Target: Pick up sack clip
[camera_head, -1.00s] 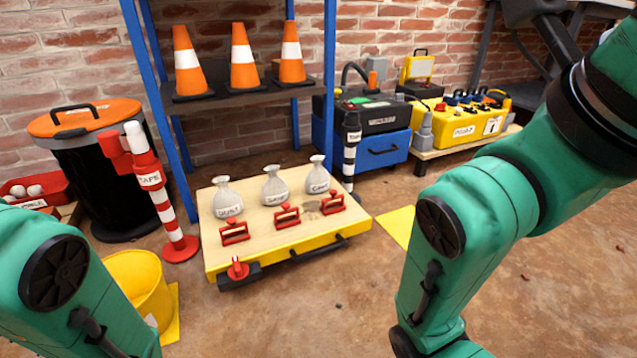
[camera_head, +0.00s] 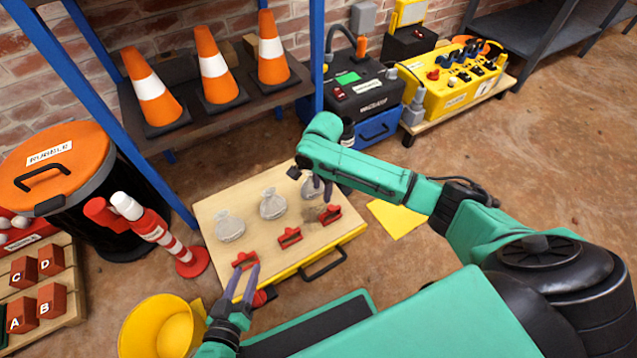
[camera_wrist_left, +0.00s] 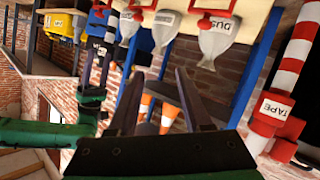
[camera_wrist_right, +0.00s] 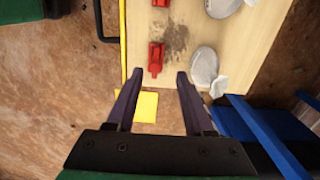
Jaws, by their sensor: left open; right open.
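Several red clips lie on the wooden top of a low yellow platform (camera_head: 355,228): a left clip (camera_head: 245,260), a middle clip (camera_head: 290,237) and a right clip (camera_head: 330,214). My right gripper (camera_head: 322,188) is open and empty beside the right sack. In the right wrist view a red clip (camera_wrist_right: 156,58) shows just beyond and between the open fingertips (camera_wrist_right: 158,77). My left gripper (camera_head: 245,275) is open and empty; its fingers overlap the left clip in the head view. In the left wrist view its fingers (camera_wrist_left: 157,80) are apart, with a clip (camera_wrist_left: 212,22) away from them.
A blue shelf post (camera_head: 317,60), red-white post (camera_head: 165,237) and yellow bucket (camera_head: 160,330) stand around. Floor at right is bare.

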